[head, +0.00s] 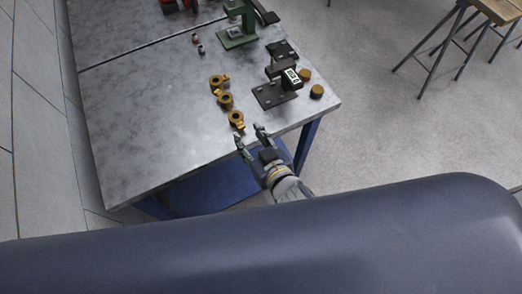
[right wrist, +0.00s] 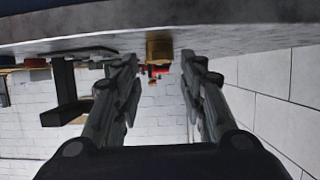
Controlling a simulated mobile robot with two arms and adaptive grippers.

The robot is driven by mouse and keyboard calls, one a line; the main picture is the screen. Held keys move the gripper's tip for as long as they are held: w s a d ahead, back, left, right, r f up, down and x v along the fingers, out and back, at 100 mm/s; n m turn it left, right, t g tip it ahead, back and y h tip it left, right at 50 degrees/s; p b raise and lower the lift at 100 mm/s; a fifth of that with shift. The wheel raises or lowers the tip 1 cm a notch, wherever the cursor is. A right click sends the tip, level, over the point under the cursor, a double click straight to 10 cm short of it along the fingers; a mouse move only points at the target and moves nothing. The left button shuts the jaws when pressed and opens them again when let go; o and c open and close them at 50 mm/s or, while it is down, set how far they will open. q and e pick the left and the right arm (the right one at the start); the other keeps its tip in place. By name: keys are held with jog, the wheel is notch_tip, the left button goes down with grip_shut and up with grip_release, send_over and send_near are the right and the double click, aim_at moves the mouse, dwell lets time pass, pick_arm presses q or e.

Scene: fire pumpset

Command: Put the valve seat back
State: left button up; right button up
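Three brass ring-shaped parts with side tabs lie in a row on the metal table: a far one (head: 216,82), a middle one (head: 225,100) and a near one (head: 237,119). I cannot tell which is the valve seat. My right gripper (head: 249,134) is open and empty at the table's front edge, just short of the near ring. In the right wrist view, which looks upside down, a brass part (right wrist: 160,46) shows on the table between and beyond the open fingertips (right wrist: 160,62). My left gripper is not in view.
Dark metal brackets (head: 272,94) and two brass cylinders, one of them at the right edge (head: 317,91), stand right of the rings. A green stand (head: 237,38) is farther back. The left of the table (head: 140,120) is clear. Wooden stools (head: 495,10) stand far right.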

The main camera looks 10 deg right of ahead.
jog(key=b+v, duration=0.1)
jog(key=v, duration=0.6)
jog(key=shift+s+d, duration=0.1)
jog(key=s+d+f+g+h, duration=0.1)
jog(key=s+d+f+g, duration=0.1)
jog(key=f, duration=0.8)
jog(key=s+d+f+g, duration=0.2)
jog(key=d+f, duration=0.1)
jog(key=f, duration=0.8)
jog(key=s+d+f+g+h, duration=0.1)
jog(key=s+d+f+g, duration=0.1)
jog(key=f, duration=0.8)
jog(key=s+d+f+g, duration=0.2)
jog(key=s+d+f, duration=0.1)
jog(key=s+f, duration=0.2)
jog(key=s+d+f+g+h, duration=0.1)
jog(key=s+d+f, duration=0.3)
jog(key=s, duration=0.5)
jog(key=s+d+f+m+g+h, duration=0.1)
jog(key=s+d+f+g, duration=0.1)
jog(key=s+d+f, duration=0.2)
jog(key=s+f, duration=0.3)
jog(key=f, duration=0.1)
jog(key=shift+f+g, duration=0.25)
jog(key=shift+g, duration=0.15)
jog(key=shift+s, duration=0.15)
